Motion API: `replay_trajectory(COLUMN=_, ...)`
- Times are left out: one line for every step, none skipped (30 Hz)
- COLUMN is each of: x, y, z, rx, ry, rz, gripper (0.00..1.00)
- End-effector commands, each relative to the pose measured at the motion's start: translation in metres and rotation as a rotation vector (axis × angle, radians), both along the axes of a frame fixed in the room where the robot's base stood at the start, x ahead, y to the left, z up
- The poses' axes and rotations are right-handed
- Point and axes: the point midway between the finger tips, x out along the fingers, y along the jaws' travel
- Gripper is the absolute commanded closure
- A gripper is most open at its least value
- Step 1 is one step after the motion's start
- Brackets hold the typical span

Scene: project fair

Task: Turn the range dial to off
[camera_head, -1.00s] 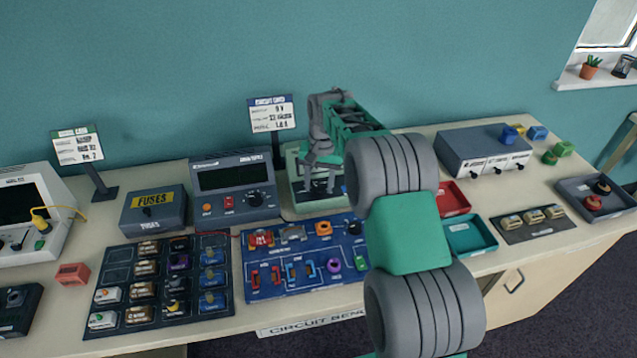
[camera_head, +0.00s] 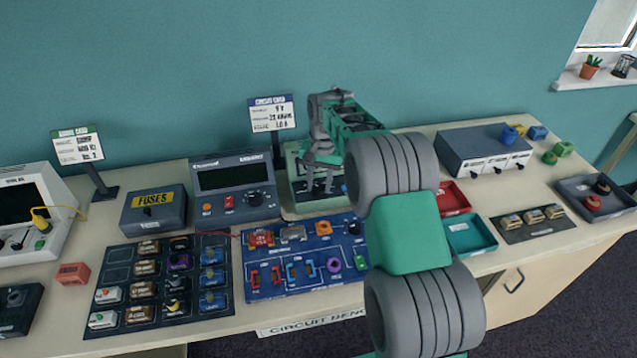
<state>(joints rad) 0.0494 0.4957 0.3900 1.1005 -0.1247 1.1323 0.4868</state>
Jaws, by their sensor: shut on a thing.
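A pale green-framed meter (camera_head: 294,203) stands at the back middle of the bench, partly hidden behind my arm. My gripper (camera_head: 319,190) is at its front face, with its grey fingers pointing down at it. The fingers are shut on what appears to be the range dial, which they cover. The dial's pointer and markings cannot be read from here.
A power supply (camera_head: 232,182) with its own black knob and a fuse box (camera_head: 154,209) stand left of the meter. A blue circuit board (camera_head: 300,285) lies in front. A dark parts tray (camera_head: 105,275) is at the front left; red (camera_head: 455,197) and teal (camera_head: 468,238) trays lie right.

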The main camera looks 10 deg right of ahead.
Motion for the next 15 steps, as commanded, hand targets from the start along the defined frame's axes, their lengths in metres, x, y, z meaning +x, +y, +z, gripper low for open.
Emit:
replay_trajectory(x=0.0007, y=0.0, z=0.0016, rx=0.0, ry=-0.003, rz=-0.023, gripper=1.0)
replay_trajectory(x=0.0007, y=0.0, z=0.0017, rx=0.0, ry=-0.003, rz=-0.04, gripper=1.0)
replay_trajectory(x=0.0006, y=-0.0001, z=0.0017, rx=0.0, ry=-0.003, rz=-0.066, gripper=1.0)
replay_trajectory(x=0.0006, y=-0.0002, z=0.0018, rx=0.0, ry=-0.003, rz=-0.085, gripper=1.0)
replay_trajectory(x=0.0005, y=-0.0002, z=0.0018, rx=0.0, ry=-0.003, rz=-0.107, gripper=1.0)
replay_trajectory(x=0.0003, y=-0.0003, z=0.0018, rx=0.0, ry=-0.002, rz=-0.137, gripper=1.0)
replay_trajectory(x=0.0002, y=-0.0004, z=0.0018, rx=0.0, ry=-0.003, rz=-0.159, gripper=1.0)
replay_trajectory(x=0.0, y=-0.0004, z=0.0018, rx=0.0, ry=-0.003, rz=-0.182, gripper=1.0)
replay_trajectory(x=0.0, y=-0.0004, z=0.0018, rx=0.0, ry=-0.003, rz=-0.215, gripper=1.0)
replay_trajectory(x=0.0, y=-0.0005, z=0.0019, rx=0.0, ry=-0.003, rz=-0.238, gripper=1.0)
replay_trajectory(x=0.0, y=-0.0005, z=0.0019, rx=-0.001, ry=-0.003, rz=-0.261, gripper=1.0)
replay_trajectory(x=0.0, y=-0.0005, z=0.0019, rx=0.001, ry=-0.003, rz=-0.291, gripper=1.0)
replay_trajectory(x=0.0, y=-0.0005, z=0.0019, rx=0.0, ry=-0.004, rz=-0.313, gripper=1.0)
replay_trajectory(x=0.0, y=-0.0005, z=0.0019, rx=0.0, ry=-0.004, rz=-0.335, gripper=1.0)
replay_trajectory(x=0.0, y=-0.0005, z=0.0018, rx=0.0, ry=-0.004, rz=-0.362, gripper=1.0)
